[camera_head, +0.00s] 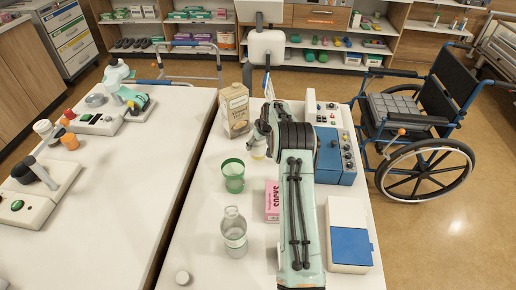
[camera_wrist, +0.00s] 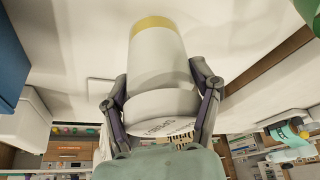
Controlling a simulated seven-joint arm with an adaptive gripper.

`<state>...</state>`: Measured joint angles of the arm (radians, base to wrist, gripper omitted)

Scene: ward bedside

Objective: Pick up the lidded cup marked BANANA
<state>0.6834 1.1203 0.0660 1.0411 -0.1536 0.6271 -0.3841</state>
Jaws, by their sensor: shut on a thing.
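A white lidded cup (camera_wrist: 160,58) with a yellow band at its base sits between the fingers of my gripper (camera_wrist: 160,98) in the wrist view. The fingers press on both sides near its lid. Some lettering shows on the lid (camera_wrist: 162,124), but I cannot read it as BANANA. In the head view, only a small pale and yellowish part of the cup (camera_head: 259,153) shows, below my gripper (camera_head: 260,138). My arm hides the rest. I cannot tell whether the cup's base touches the table.
A beige carton (camera_head: 235,110), a green cup (camera_head: 233,177), a clear bottle (camera_head: 234,233) and a pink box (camera_head: 272,203) stand close by on the table. A blue device (camera_head: 335,160) and a white-and-blue box (camera_head: 349,248) are right of my arm. The wheelchair (camera_head: 428,150) stands beyond the table.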

